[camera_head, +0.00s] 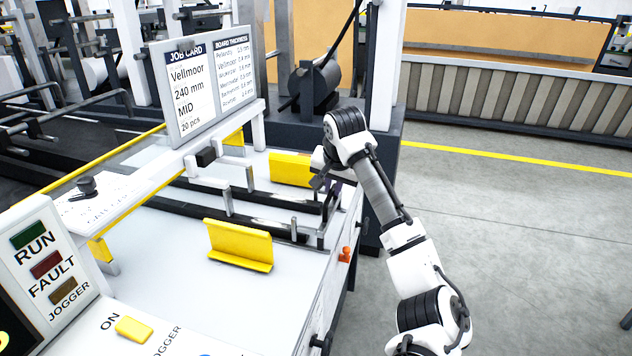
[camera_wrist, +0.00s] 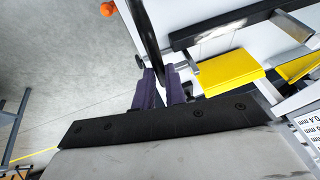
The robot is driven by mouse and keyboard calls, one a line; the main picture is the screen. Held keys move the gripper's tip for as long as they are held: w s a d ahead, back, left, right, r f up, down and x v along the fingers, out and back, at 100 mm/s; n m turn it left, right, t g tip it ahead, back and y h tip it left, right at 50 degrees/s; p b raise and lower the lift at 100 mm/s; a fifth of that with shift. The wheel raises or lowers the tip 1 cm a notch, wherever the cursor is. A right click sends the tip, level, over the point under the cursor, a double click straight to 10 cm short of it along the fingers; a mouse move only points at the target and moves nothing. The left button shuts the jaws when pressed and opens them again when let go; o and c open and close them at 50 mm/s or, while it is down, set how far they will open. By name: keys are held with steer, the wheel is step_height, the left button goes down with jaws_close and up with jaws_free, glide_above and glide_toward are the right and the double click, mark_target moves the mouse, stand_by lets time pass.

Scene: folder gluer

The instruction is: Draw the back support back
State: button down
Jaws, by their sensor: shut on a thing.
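My gripper (camera_head: 326,187) is at the right end of the white table, above the dark rails. In the wrist view its two purple fingers (camera_wrist: 161,88) are shut on a dark bar, which I take to be part of the back support (camera_wrist: 146,38). In the head view the back support (camera_head: 325,225) appears as a dark upright frame at the rails' right end. Its upper part is partly hidden by my gripper. The head view does not show the finger contact clearly.
Yellow side guides (camera_head: 240,245) (camera_head: 290,168) stand on either side of the rails (camera_head: 225,211). An orange knob (camera_head: 345,254) sits on the table's right edge. A job card board (camera_head: 210,85) stands behind. The floor (camera_head: 520,230) to the right is clear.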

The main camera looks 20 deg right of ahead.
steer(key=shift+s+d+r, duration=0.1)
steer(key=shift+s+d, duration=0.15)
steer(key=shift+d, duration=0.15)
steer(key=c, duration=1.5)
jaws_free()
steer(key=shift+s+d, duration=0.1)
steer(key=shift+d, duration=0.1)
steer(key=shift+o, duration=0.2)
steer(key=shift+a, duration=0.15)
steer(key=d+b+v, duration=0.1)
steer(key=v, duration=1.2)
steer(key=shift+a+r, duration=0.3)
steer(key=shift+a, duration=0.15)
steer(key=shift+s, duration=0.1)
